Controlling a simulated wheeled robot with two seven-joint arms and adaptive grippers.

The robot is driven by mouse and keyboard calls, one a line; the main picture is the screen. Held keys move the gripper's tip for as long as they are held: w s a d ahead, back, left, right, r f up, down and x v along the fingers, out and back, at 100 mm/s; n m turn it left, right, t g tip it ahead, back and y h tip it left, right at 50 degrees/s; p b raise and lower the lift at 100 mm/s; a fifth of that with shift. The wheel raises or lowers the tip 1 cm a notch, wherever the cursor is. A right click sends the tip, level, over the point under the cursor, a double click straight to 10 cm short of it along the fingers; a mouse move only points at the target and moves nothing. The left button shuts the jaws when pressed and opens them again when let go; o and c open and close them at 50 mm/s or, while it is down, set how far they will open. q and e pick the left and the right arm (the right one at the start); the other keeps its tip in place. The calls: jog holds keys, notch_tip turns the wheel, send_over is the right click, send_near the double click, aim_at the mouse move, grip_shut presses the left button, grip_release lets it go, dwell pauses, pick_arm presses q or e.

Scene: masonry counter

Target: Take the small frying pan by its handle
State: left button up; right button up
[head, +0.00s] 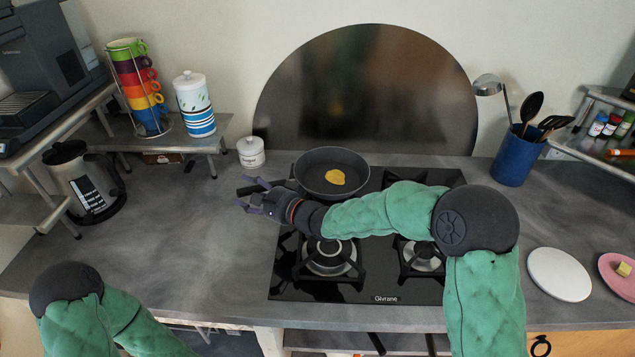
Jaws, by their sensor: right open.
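The small frying pan (318,183) is dark and round, and sits on a rear burner of the black gas hob. A yellow-orange piece of food (335,177) lies in it. I cannot make out its handle; my right gripper and wrist may hide it. My right gripper (247,194) is open, just left of the pan and near its front-left side, with its fingers pointing left. I see nothing between its fingers. My left arm shows at the lower left, but its gripper is out of view.
The hob (335,291) has free front burners. A small white jar (251,153) stands behind my right gripper. A kettle (84,183) and mug rack (137,88) are left. A blue utensil pot (515,157) and white round board (559,275) are right. The left-middle counter is clear.

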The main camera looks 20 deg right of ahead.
grip_shut()
jog(key=shift+r, duration=0.15)
